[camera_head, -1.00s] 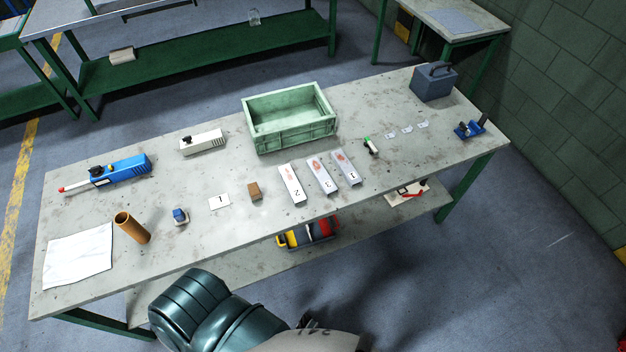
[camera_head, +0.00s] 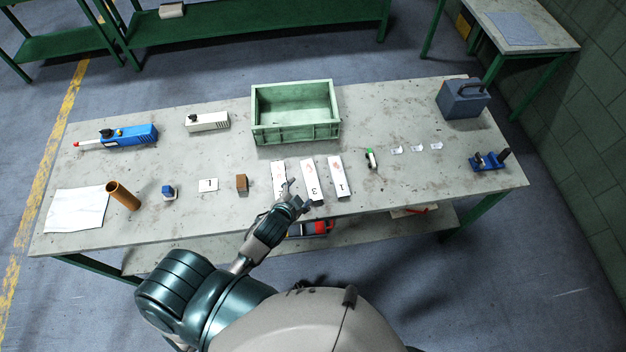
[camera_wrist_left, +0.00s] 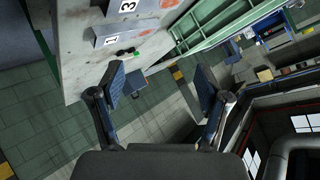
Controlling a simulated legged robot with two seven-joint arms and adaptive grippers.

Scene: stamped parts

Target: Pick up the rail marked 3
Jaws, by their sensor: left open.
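The rail marked 3 (camera_head: 310,174) is a pale bar lying on the table, the middle one of three, with a reddish mark on its upper part. The rail marked 1 (camera_head: 340,176) lies to its right, and another rail (camera_head: 278,172) lies to its left, its number hidden by my gripper. My left gripper (camera_head: 297,195) is open over the near ends of the left and middle rails. In the left wrist view its fingers (camera_wrist_left: 160,84) are apart with nothing between them; rail 3 (camera_wrist_left: 146,8) is cut by the top edge, beside rail 1 (camera_wrist_left: 128,32). My right gripper is not in view.
A green crate (camera_head: 296,133) stands behind the rails. A brown block (camera_head: 242,183) and a card marked 1 (camera_head: 208,185) lie to the left. The table's front edge (camera_head: 350,212) is close to the gripper.

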